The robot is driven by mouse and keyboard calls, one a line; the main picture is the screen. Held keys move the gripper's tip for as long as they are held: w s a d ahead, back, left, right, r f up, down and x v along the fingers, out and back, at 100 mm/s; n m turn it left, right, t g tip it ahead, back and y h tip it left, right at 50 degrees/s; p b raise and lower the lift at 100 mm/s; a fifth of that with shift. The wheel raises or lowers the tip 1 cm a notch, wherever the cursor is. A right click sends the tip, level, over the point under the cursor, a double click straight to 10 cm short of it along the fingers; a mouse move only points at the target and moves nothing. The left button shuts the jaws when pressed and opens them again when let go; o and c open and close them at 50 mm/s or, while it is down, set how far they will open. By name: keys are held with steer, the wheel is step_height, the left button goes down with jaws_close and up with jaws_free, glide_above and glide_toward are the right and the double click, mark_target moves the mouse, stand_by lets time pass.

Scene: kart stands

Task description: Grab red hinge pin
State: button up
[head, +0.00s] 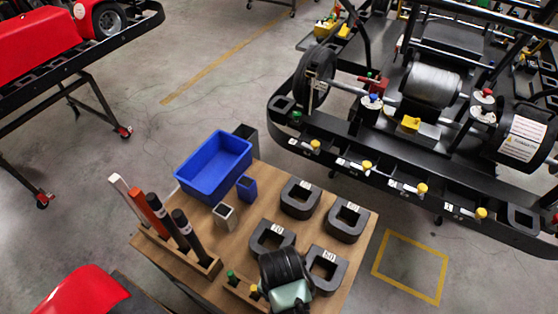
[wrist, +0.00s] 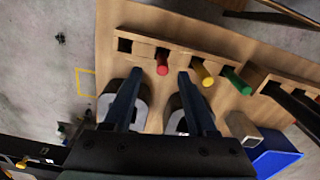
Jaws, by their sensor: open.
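The red hinge pin (wrist: 162,62) stands in a wooden pin rack (wrist: 140,44) in the wrist view. A yellow pin (wrist: 203,75) and a green pin (wrist: 237,81) stand beside it in the same rack. My gripper (wrist: 160,76) is open and empty, its two dark fingers pointing toward the rack. The red pin appears between the fingertips, slightly beyond them; I cannot tell the height gap. In the head view my gripper (head: 286,290) hangs over the table's front edge and hides the red pin. The green pin (head: 231,275) and yellow pin (head: 254,290) show there.
The wooden table (head: 190,258) also holds several dark blocks with square openings (head: 347,222), a blue bin (head: 214,165), small square cups (head: 224,214) and a rack of upright handles (head: 155,215). A kart (head: 435,100) on a black stand is at right.

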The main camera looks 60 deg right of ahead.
steer(key=shift+w+f, duration=0.15)
steer(key=shift+f, duration=1.5)
steer(key=shift+c, duration=0.3)
jaws_close()
